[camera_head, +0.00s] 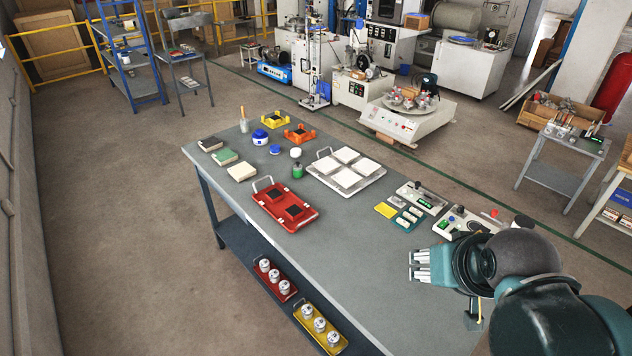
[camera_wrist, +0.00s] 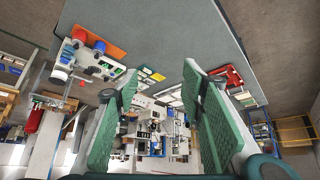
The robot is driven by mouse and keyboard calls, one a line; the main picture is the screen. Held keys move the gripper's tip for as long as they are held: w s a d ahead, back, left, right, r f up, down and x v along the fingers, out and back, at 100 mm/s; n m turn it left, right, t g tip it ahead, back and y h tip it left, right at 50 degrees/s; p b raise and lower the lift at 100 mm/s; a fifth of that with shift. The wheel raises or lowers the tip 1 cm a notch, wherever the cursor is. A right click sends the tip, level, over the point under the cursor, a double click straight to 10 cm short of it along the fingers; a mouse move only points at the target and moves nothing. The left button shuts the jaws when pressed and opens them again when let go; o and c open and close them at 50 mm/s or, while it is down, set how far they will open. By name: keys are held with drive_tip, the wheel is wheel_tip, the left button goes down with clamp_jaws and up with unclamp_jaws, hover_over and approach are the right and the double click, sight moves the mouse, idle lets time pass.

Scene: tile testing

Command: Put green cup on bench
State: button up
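A small green cup-like container (camera_head: 298,172) stands upright on the grey bench (camera_head: 345,240), between the red tray and the white tile tray; its top is too small to make out. I cannot tell it apart in the wrist view. My gripper (camera_head: 414,266) is above the right part of the bench, fingers pointing left, well to the right of the green container. In the wrist view my gripper (camera_wrist: 160,82) has its two green finger pads wide apart with nothing between them.
A red tray (camera_head: 266,205) and a white tray with tiles (camera_head: 315,175) lie mid-bench. Instruments (camera_head: 421,198) line the far right. Orange (camera_head: 300,136) and yellow holders stand at the back.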

drive_tip(key=w+a+r+t+h, duration=0.1)
drive_tip(key=w+r, duration=0.2)
drive_tip(key=w, duration=0.8)
drive_tip(key=w+a+r+t, duration=0.1)
drive_tip(key=w+a+r, duration=0.1)
drive_tip(key=w, duration=1)
drive_tip(key=t+y+b, duration=0.1)
drive_tip(key=t+b, duration=0.1)
drive_tip(key=t, duration=0.3)
hover_over(298, 171)
drive_tip(key=s, duration=0.5)
drive_tip(key=f, duration=2.9)
drive_tip(key=shift+d+f, duration=0.2)
drive_tip(key=shift+f, duration=0.1)
drive_tip(key=shift+a+f, duration=0.3)
drive_tip(key=shift+f, duration=0.1)
drive_tip(key=shift+w, duration=0.1)
